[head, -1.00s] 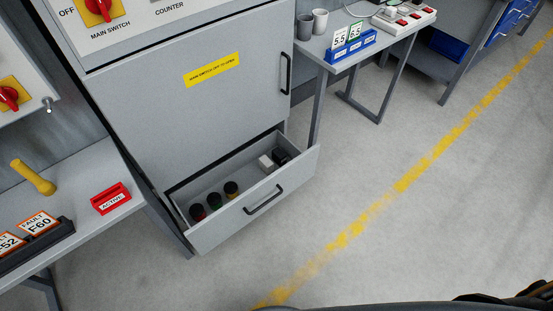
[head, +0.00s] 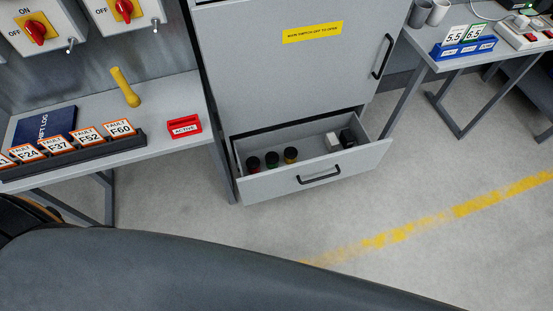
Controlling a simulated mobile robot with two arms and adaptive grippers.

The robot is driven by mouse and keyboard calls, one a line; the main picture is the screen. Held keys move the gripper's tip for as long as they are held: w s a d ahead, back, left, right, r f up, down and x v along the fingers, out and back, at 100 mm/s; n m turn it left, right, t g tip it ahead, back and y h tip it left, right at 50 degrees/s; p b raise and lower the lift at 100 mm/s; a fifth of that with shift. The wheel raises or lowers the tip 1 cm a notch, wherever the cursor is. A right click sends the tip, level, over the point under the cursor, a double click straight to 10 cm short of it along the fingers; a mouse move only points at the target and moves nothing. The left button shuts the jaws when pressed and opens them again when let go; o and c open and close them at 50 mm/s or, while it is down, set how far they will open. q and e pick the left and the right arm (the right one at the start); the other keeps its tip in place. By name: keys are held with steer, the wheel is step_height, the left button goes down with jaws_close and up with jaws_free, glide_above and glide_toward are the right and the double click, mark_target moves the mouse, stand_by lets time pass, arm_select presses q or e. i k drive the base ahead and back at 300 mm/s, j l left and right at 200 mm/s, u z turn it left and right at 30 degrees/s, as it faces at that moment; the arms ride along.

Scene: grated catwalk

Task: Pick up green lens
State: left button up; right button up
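The green lens (head: 271,160) stands in the open bottom drawer (head: 318,181) of the grey cabinet. It is a small dark cylinder with a green side, between a dark red lens (head: 253,164) on its left and a yellow one (head: 290,155) on its right. A white block (head: 333,141) and a black block (head: 347,138) lie farther right in the drawer. Neither of my grippers shows; a large dark part of my own body fills the lower left of the head view.
A left bench holds a rack of fault cards (head: 75,155), a red ACTIVE holder (head: 184,127), a yellow handle-like object (head: 126,87) and a dark blue book (head: 45,127). A right table (head: 440,62) carries cups and a blue card rack. The floor before the drawer is clear.

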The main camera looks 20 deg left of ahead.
mark_target(272, 158)
steer(key=i+j, duration=0.2)
steer(key=i, duration=0.15)
steer(key=i+j, duration=0.2)
steer(key=i, duration=0.15)
steer(key=i+u, duration=0.1)
steer(key=u, duration=0.3)
steer(key=j+u, duration=0.1)
steer(key=u, duration=0.25)
steer(key=i+u, duration=0.15)
steer(key=u, duration=0.25)
